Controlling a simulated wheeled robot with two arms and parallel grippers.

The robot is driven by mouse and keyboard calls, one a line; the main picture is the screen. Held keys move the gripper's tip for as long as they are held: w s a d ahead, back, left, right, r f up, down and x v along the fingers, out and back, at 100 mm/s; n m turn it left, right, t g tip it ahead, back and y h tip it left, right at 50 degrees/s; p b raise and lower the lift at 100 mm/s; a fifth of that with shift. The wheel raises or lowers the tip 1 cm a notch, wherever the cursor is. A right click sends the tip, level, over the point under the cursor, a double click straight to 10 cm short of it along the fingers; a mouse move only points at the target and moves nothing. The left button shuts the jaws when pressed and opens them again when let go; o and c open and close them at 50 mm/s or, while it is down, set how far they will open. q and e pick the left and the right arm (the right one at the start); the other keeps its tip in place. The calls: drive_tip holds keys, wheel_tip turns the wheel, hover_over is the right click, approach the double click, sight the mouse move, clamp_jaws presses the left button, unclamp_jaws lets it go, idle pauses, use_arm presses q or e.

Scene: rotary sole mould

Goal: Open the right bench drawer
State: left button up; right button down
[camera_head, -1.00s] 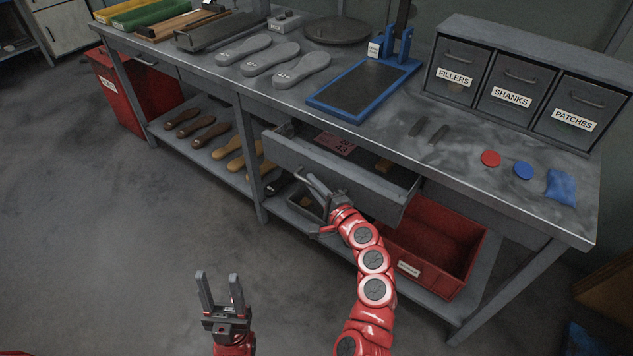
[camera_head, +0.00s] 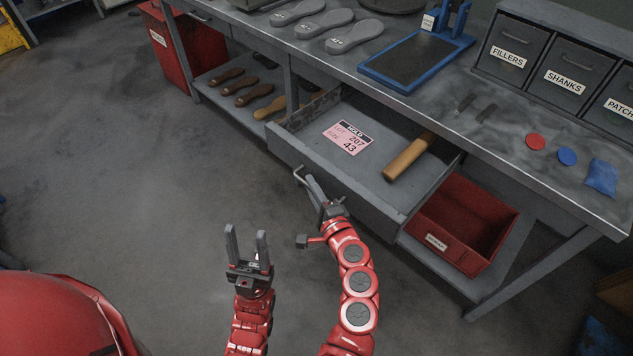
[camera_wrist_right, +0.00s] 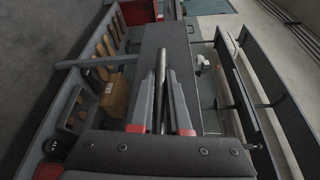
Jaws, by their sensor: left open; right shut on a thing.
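The right bench drawer (camera_head: 340,165) is grey and stands pulled well out from under the bench top. Inside it lie a pink card (camera_head: 348,138) marked 207 and 43 and a tool with a wooden handle (camera_head: 408,158). My right gripper (camera_head: 312,188) is at the drawer front, shut on the drawer's bar handle. In the right wrist view the handle (camera_wrist_right: 161,75) runs between the fingers of the right gripper (camera_wrist_right: 160,105). My left gripper (camera_head: 247,243) is open and empty, above the floor in front of the bench.
A red bin (camera_head: 465,225) stands on the lower shelf, right of the drawer. Shoe lasts (camera_head: 255,93) lie on the shelf to the left. Grey soles (camera_head: 325,23), a blue-framed plate (camera_head: 410,60) and labelled bins (camera_head: 555,70) are on the bench top. The floor left is clear.

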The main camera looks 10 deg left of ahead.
idle(0.3)
drive_tip(key=c, duration=0.9)
unclamp_jaws()
